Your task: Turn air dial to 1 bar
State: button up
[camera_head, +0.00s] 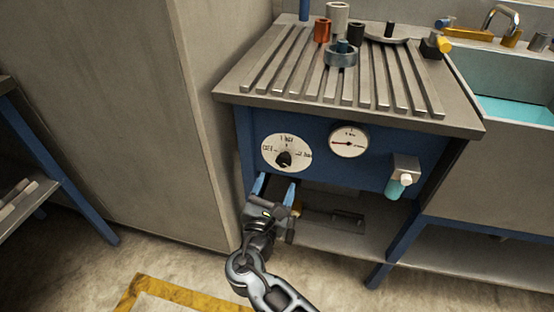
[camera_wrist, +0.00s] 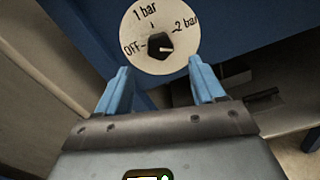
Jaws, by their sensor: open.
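The air dial (camera_head: 301,146) is a round white plate on the blue front panel, marked OFF at left, 1 bar at top and 2 bar at right. It also shows at the top of the wrist view (camera_wrist: 132,28). Its black knob (camera_head: 284,159) sits at the centre and also shows in the wrist view (camera_wrist: 158,41); I cannot tell surely which mark it points to. My gripper (camera_head: 276,186) is open and empty, just below the dial. In the wrist view, the blue fingers (camera_wrist: 160,72) are spread below the knob, apart from it.
A round gauge (camera_head: 349,141) with a red needle pointing left is right of the dial. A teal bottle in a bracket (camera_head: 398,184) juts out farther right. The slatted bench top (camera_head: 232,87) overhangs the panel. A lower shelf (camera_head: 325,238) is below. A tall beige cabinet (camera_head: 170,110) stands close at left.

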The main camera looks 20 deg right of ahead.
aim_at(283, 163)
jog(key=x, duration=0.7)
jog(key=shift+w+d+b, duration=0.25)
jog(key=shift+b, duration=0.05)
jog(key=c, duration=1.1)
